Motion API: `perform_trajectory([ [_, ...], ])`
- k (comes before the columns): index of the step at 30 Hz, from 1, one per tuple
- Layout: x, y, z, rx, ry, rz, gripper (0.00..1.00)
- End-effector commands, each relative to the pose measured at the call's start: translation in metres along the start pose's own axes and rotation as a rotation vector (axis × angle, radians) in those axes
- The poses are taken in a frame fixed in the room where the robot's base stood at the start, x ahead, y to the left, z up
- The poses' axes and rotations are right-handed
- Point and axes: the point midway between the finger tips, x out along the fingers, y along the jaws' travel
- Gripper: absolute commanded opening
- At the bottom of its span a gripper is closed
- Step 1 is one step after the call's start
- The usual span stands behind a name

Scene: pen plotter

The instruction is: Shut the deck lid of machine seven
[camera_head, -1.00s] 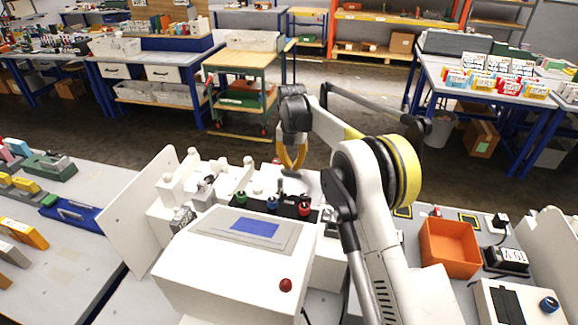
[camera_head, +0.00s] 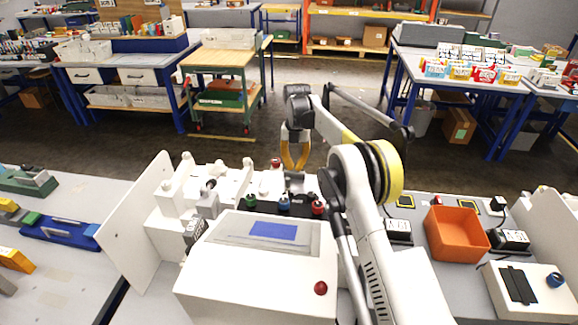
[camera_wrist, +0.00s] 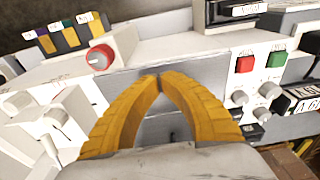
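A white machine (camera_head: 250,275) with a blue screen and a red button stands in the front middle of the head view. White fittings and dark-based knobs, green, blue and red, lie behind it. My gripper (camera_head: 295,168) hangs over the far side of this machine. In the wrist view its yellow fingers (camera_wrist: 160,79) arch together, with the tips meeting or nearly so and nothing seen between them. A grey surface (camera_wrist: 125,82) shows behind the tips; I cannot tell whether they touch it. I cannot pick out the deck lid or a number seven for sure.
A tall white panel (camera_head: 135,225) stands left of the machine. An orange bin (camera_head: 455,233) and a white box with a blue knob (camera_head: 525,288) sit at the right. The wrist view shows a red knob (camera_wrist: 100,57), with red (camera_wrist: 245,64) and green (camera_wrist: 276,59) buttons.

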Motion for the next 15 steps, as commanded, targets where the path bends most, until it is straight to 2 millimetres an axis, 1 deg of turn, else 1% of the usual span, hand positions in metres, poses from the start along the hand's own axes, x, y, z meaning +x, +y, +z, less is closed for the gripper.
perform_trajectory([
  [12,-0.0003,-0.0009,0.0001,0.0,0.003,0.0,0.0],
  [15,-0.0061,-0.0009,0.0002,0.0,0.002,0.0,0.0],
])
